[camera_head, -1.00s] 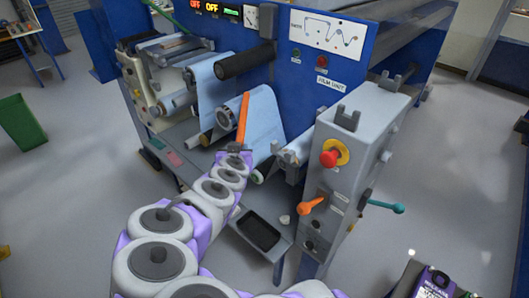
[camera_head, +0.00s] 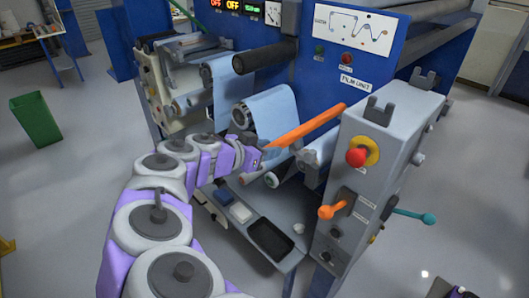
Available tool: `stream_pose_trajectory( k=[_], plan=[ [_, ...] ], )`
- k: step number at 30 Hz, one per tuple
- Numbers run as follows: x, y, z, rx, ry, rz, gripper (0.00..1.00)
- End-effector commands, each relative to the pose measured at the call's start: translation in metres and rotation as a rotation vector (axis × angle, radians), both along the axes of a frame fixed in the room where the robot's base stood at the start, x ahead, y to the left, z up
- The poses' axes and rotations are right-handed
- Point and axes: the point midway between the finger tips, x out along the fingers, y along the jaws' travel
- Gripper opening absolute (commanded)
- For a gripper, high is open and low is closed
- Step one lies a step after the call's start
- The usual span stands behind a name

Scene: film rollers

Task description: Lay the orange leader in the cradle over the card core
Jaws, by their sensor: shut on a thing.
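The orange leader (camera_head: 307,126) is a long straight orange bar, tilted up to the right. Its lower left end is at my gripper (camera_head: 262,155), which is shut on it; the fingers are small and partly hidden. The leader's far right end shows beside the top of the grey control post, close to the fork-shaped grey bracket (camera_head: 379,109). Another dark cradle-like bracket (camera_head: 306,157) shows below the leader, by a pale roller. A light blue film web (camera_head: 272,112) hangs behind the leader. I cannot tell which roller is the card core.
The grey control post (camera_head: 385,150) has a red stop button (camera_head: 357,157), an orange lever (camera_head: 332,212) and a teal handle (camera_head: 415,214). A black roller (camera_head: 265,57) juts from the blue machine. A dark tray (camera_head: 270,240) lies below. Floor at left is clear around a green bin (camera_head: 36,118).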

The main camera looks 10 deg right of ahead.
Motion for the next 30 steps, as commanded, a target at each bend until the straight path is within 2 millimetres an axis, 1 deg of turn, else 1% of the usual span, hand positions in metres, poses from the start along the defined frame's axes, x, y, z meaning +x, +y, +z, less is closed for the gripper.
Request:
stream_pose_trajectory(
  k=[5,21,25,30],
  plan=[
    [0.007,-0.012,0.0,-0.001,0.002,-0.005,0.0],
    [0.039,-0.052,-0.014,-0.003,0.001,0.0,0.0],
    [0.043,-0.059,-0.017,-0.002,0.0,-0.001,0.0],
    [0.045,-0.062,-0.018,-0.002,0.0,-0.001,0.0]
  ],
)
